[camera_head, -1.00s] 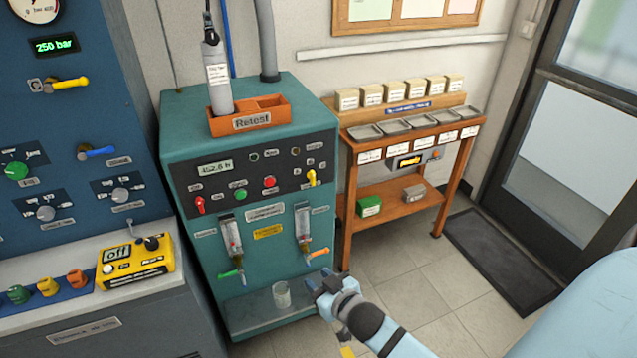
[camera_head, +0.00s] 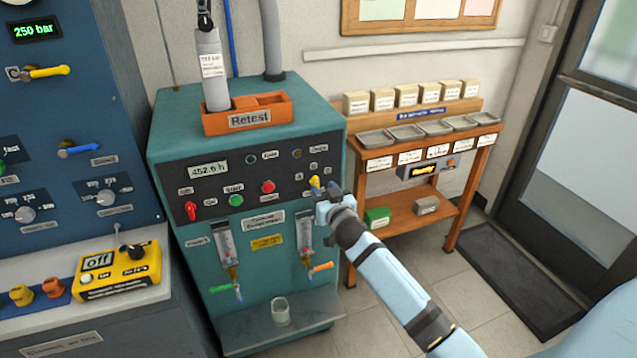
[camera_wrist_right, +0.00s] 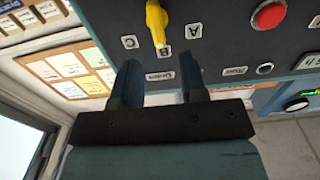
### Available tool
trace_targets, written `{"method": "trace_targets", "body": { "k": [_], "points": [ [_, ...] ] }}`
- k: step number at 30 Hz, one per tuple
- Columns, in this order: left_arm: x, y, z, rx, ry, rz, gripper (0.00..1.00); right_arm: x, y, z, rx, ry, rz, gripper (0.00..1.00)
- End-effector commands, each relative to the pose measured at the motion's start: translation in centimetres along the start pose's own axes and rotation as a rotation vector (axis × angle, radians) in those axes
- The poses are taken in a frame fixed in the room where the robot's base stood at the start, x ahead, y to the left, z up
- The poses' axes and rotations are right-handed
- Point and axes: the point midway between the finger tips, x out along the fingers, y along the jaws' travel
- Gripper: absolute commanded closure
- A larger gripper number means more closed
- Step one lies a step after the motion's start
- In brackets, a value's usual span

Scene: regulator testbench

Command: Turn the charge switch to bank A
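The charge switch (camera_head: 314,182) is a small yellow lever on the dark panel of the teal compressor (camera_head: 165,130). In the right wrist view the yellow lever (camera_wrist_right: 157,24) has its near end by the letter B, with C to the left and A to the right. My right gripper (camera_head: 327,190) is right in front of the panel, close to the switch. In the right wrist view its two fingers (camera_wrist_right: 160,82) are apart with nothing between them, and the lever lies beyond their tips. My left gripper is not in view.
A red knob (camera_head: 191,210), green button (camera_head: 236,200) and red button (camera_head: 268,186) share the panel. Below hang two gauge tubes with green and orange handles. An orange Retest tray (camera_head: 250,118) sits on top. A wooden shelf (camera_head: 420,205) stands to the right.

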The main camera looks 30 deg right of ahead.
Motion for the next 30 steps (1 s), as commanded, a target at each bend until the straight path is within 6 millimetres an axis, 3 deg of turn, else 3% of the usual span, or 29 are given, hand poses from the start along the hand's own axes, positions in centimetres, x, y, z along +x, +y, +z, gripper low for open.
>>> {"method": "trace_targets", "body": {
  "k": [3,7,19,20,25,30],
  "points": [
    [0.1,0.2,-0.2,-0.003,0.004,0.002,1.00,2.2,0.0,-0.1,-0.002,0.001,0.000,0.61],
    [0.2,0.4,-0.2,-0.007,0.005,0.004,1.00,3.6,0.0,0.0,-0.002,-0.001,0.001,0.61],
    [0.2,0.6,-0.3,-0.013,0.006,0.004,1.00,4.5,0.0,0.1,-0.001,-0.001,0.000,0.61],
    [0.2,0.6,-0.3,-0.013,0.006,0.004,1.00,4.5,0.0,0.1,-0.001,-0.001,0.000,0.63],
    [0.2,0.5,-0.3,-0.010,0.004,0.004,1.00,4.5,0.0,0.1,-0.001,-0.001,0.000,1.00],
    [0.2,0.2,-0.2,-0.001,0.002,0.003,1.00,4.4,0.0,0.1,-0.002,-0.001,0.000,1.00]
  ]
}}
